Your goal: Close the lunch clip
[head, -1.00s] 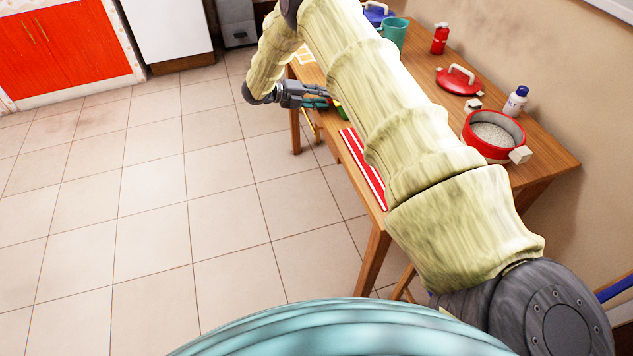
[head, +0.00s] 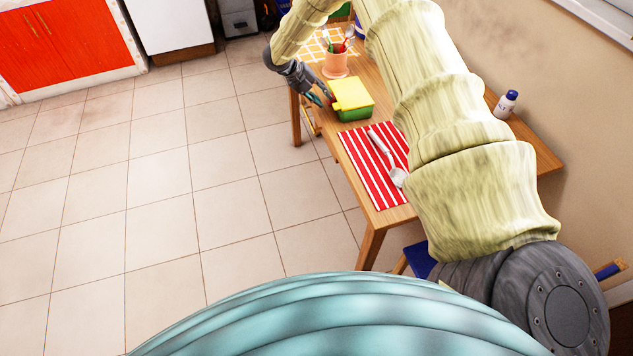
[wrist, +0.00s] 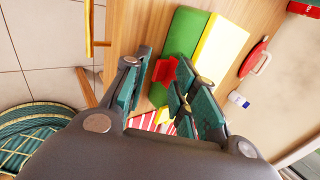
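The lunch box has a green body (head: 356,114) and a yellow lid (head: 351,92) lying on it, near the table's left edge. In the wrist view its green side (wrist: 187,32) and yellow lid (wrist: 222,50) show beyond the fingers. A red clip (wrist: 165,70) sticks out from the green side, between the finger tips as seen there. My gripper (wrist: 165,92) is open, with one finger on each side of the clip and nothing held. I cannot tell whether a finger touches it. In the head view my gripper (head: 322,94) is just left of the box.
A red-striped mat (head: 372,172) with a ladle (head: 388,158) lies in front of the box. A utensil cup (head: 336,65) stands behind it. A white bottle (head: 507,104) is at the right. My arm covers much of the table; open floor lies left.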

